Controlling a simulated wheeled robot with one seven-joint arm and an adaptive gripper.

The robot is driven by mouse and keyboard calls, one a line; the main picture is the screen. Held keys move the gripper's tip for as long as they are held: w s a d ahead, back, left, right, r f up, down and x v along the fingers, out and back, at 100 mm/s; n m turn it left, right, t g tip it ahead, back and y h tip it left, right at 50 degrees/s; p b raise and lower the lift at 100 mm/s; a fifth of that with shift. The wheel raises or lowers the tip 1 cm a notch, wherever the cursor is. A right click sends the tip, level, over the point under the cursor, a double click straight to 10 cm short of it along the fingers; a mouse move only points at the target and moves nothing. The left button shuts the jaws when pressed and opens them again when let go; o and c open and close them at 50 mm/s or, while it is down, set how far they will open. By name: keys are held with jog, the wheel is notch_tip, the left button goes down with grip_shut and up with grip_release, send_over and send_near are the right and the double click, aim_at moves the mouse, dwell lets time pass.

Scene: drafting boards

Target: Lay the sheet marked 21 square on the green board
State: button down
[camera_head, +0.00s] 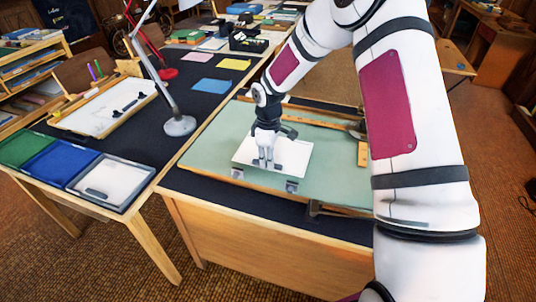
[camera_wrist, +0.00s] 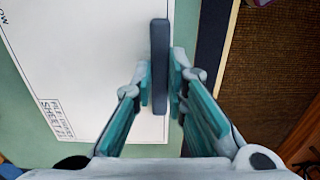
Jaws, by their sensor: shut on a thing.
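The white sheet (camera_head: 292,156) is over the green board (camera_head: 208,150), near its left front part. Its front edge looks roughly parallel to the board's front edge. In the wrist view the sheet (camera_wrist: 95,60) shows a printed block whose small text seems to read sheet 21. My gripper (camera_head: 265,160) is over the sheet, pointing down. In the wrist view my gripper (camera_wrist: 163,90) is shut on the dark bar (camera_wrist: 159,45) on the sheet. I cannot tell whether the sheet touches the board.
Small grey blocks (camera_head: 291,186) stand along the board's front edge. A wooden strip (camera_head: 363,154) lies at the board's right. On the left table are a lamp base (camera_head: 179,126), a tray (camera_head: 121,207) with green, blue and white sections, and a drawing board (camera_head: 102,108).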

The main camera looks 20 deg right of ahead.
aim_at(266, 180)
notch_tip(266, 180, down, 3)
jog(key=shift+f+b, duration=0.15)
jog(key=shift+b, duration=0.3)
jog(key=shift+s+a, duration=0.4)
jog(key=shift+s, duration=0.15)
jog(key=shift+s+a+f+p, duration=0.2)
jog(key=shift+s+f+p, duration=0.05)
jog(key=shift+p, duration=0.05)
jog(key=shift+f, duration=0.35)
jog(key=c, duration=1.5)
grip_release()
notch_tip(266, 180, up, 12)
jog(key=shift+r, duration=0.1)
